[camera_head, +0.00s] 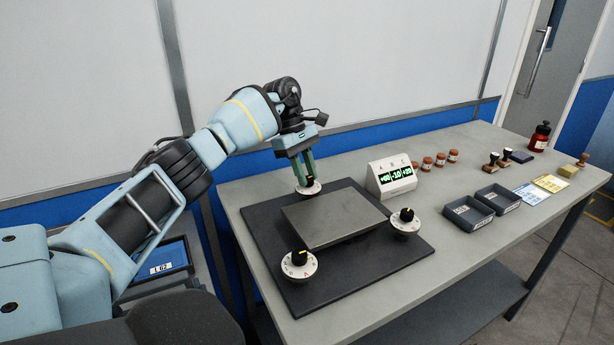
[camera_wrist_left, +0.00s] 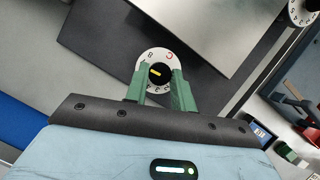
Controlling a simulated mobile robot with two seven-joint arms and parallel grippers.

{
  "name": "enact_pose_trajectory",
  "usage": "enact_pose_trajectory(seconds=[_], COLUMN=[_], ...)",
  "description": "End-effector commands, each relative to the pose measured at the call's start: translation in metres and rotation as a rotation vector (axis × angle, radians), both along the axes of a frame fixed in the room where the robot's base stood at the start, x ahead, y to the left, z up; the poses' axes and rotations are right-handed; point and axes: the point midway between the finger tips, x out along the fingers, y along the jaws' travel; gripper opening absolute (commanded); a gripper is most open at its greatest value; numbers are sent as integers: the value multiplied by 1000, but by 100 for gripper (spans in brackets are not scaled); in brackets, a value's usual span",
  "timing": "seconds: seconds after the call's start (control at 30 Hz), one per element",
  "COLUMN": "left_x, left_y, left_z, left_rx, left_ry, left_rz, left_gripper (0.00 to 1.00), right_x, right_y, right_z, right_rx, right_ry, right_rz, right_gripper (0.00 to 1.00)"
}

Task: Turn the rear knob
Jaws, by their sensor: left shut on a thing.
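The rear knob (camera_head: 309,189) is a white numbered dial with a black grip, at the back corner of a dark base plate (camera_head: 257,225). My left gripper (camera_head: 304,178) comes down on it from above, and its green fingers are shut on the knob's grip. In the left wrist view the dial (camera_wrist_left: 144,61) shows a red C and a black centre with a yellow mark, between the fingertips (camera_wrist_left: 160,76). Two similar knobs stand on the plate, a front one (camera_head: 299,266) and a right one (camera_head: 405,222). My right gripper is not in view.
A grey raised slab (camera_head: 335,215) lies mid-plate between the knobs. A white display box (camera_head: 391,178) behind it reads +60, -10, +20 under A, B, C.

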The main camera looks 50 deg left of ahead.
Motion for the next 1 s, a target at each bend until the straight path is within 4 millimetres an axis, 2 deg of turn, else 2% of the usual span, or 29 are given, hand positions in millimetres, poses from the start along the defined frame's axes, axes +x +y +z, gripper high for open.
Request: enact_pose_trajectory(seconds=[0.33, 0.8, 0.83, 1.0], left_x=[1, 1, 1, 1], left_y=[0, 0, 0, 0], left_z=[-1, -1, -1, -1], left_rx=[2, 3, 3, 2], left_ry=[1, 4, 4, 2], left_rz=[-114, -127, -127, -128], left_gripper=[2, 2, 26, 47], right_x=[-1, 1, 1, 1], right_y=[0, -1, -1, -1], right_z=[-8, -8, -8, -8], right_rx=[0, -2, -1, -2], right_ry=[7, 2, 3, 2], right_rz=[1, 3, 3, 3], right_gripper=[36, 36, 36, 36])
